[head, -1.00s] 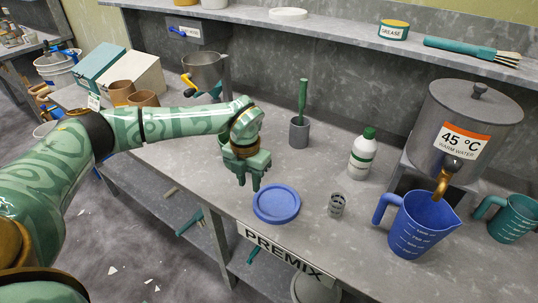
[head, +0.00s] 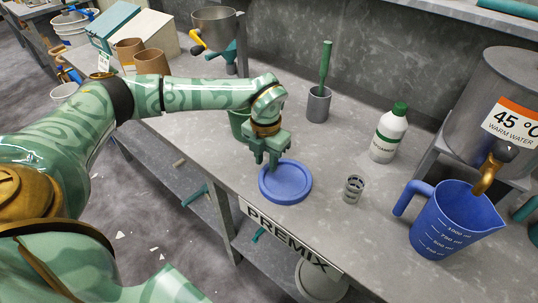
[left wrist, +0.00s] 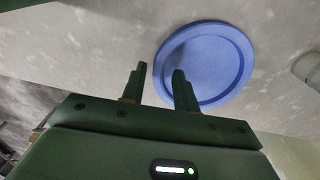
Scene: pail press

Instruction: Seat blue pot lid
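The blue lid (head: 285,182) is a round disc with a raised rim, lying flat on the grey bench near its front edge. In the left wrist view the lid (left wrist: 208,62) is just beyond the fingers. My left gripper (head: 264,163) points down at the lid's far left rim. Its fingers are apart with nothing between them, also in the left wrist view (left wrist: 158,78). I cannot tell whether a finger touches the rim. My right gripper is not in view.
A white bottle (head: 388,135) and a grey holder with a green-handled tool (head: 319,103) stand behind. Bench around the lid is clear.

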